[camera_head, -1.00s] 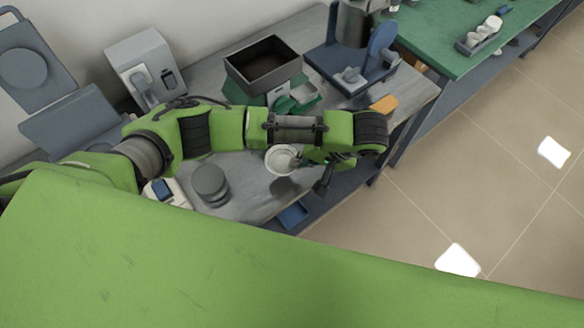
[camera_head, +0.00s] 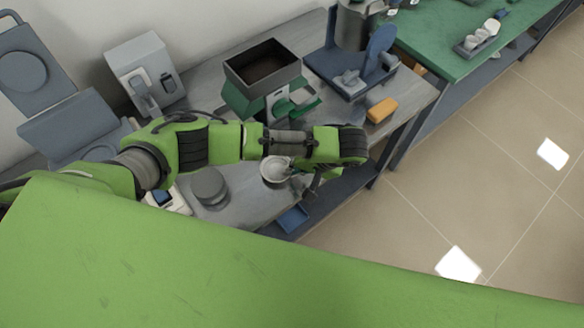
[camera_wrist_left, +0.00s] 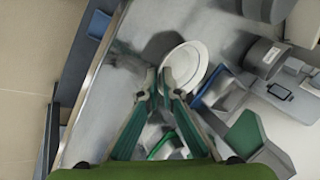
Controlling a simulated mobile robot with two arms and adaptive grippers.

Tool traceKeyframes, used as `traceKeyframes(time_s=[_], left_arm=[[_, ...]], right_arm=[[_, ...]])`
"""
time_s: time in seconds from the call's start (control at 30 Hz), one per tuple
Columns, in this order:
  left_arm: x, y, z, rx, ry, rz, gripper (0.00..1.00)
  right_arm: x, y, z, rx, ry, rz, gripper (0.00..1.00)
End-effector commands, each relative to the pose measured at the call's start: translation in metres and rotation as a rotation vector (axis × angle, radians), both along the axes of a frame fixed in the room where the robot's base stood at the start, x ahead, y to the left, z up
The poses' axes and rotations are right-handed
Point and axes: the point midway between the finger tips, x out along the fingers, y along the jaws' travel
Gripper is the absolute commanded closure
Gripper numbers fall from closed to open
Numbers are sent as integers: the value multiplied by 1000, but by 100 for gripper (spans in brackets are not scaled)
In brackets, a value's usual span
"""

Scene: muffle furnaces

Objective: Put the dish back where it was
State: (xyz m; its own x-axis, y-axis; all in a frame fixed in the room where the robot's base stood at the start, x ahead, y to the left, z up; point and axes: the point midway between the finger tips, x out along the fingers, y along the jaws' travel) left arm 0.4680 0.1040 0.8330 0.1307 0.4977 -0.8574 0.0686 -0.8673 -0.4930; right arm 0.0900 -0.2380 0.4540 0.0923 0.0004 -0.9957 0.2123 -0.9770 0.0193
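The dish (camera_head: 274,171) is white, round and shallow. In the head view it is just below my left forearm, over the grey worktop (camera_head: 245,203) near its front edge. My left gripper is largely hidden by its own arm there. In the left wrist view the fingertips of my left gripper (camera_wrist_left: 159,80) are close together at the rim of the dish (camera_wrist_left: 192,64), shut on it. The dish is low over the worktop; I cannot tell whether it touches. My right gripper is not in view.
A grey round lidded object (camera_head: 210,187) stands left of the dish. Behind my arm are a green-based device with a dark tray (camera_head: 262,68), a blue-grey stand (camera_head: 345,72) and an orange block (camera_head: 381,110). A blue tray (camera_head: 292,218) sits below the front edge.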

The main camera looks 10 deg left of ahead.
Motion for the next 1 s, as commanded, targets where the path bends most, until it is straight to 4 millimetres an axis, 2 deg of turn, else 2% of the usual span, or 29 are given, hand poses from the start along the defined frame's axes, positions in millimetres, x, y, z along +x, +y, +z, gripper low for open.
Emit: traceKeyframes(time_s=[0.3, 0.47, 0.67, 0.7, 0.8, 1.0], left_arm=[[0, 0, 1, -1, 0, 0, 89], [-1, -6, 10, -3, 1, -1, 89], [-6, -27, 44, -6, -1, -3, 89], [-6, -31, 59, -2, -4, -4, 89], [-9, -41, 79, 0, -4, -3, 89], [-14, -55, 100, 0, -2, -1, 89]], right_arm=[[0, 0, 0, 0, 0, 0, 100], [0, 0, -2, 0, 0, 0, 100], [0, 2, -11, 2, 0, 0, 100], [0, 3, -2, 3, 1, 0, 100], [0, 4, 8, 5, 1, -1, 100], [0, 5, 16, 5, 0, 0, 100]])
